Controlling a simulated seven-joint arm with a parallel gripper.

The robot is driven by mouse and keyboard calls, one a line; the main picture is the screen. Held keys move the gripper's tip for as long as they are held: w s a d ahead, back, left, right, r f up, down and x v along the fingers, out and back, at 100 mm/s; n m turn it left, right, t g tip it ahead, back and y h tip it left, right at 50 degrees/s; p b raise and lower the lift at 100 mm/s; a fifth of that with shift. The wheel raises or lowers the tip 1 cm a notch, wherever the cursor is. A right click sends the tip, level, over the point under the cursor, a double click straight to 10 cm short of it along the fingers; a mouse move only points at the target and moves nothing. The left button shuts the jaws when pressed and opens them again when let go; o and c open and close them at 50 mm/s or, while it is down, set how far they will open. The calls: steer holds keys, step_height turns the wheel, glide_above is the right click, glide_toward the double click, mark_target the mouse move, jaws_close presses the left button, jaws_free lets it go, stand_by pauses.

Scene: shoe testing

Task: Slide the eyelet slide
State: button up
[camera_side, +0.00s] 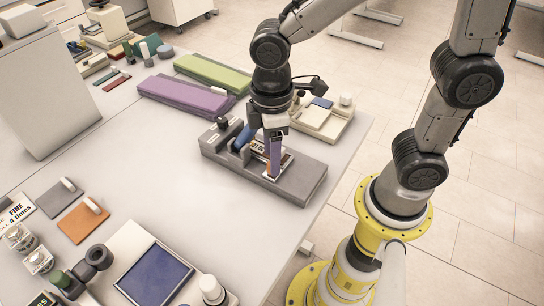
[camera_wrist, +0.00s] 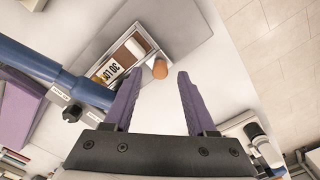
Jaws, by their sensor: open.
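A long grey fixture (camera_side: 225,162) lies on the table in the side view, with a small framed slide track on top. My gripper (camera_side: 273,174) points down over its right part, and its fingers hide some of the track. In the wrist view, my purple-fingered gripper (camera_wrist: 158,76) is open. A short orange-brown peg (camera_wrist: 160,69), which looks like the handle of the eyelet slide, shows between and just beyond the fingertips. It stands beside a framed track with a white block and a printed label (camera_wrist: 109,73). I cannot tell whether either finger touches the peg.
A blue cylinder (camera_side: 243,138) on the fixture stands close left of my gripper. Purple (camera_side: 180,95) and green (camera_side: 212,72) padded blocks lie behind. A beige device (camera_side: 322,118) stands at the back right.

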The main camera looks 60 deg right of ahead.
steer(key=shift+f, duration=0.9)
steer(key=shift+c, duration=0.2)
jaws_close()
steer(key=shift+r, duration=0.1)
stand_by(0.6)
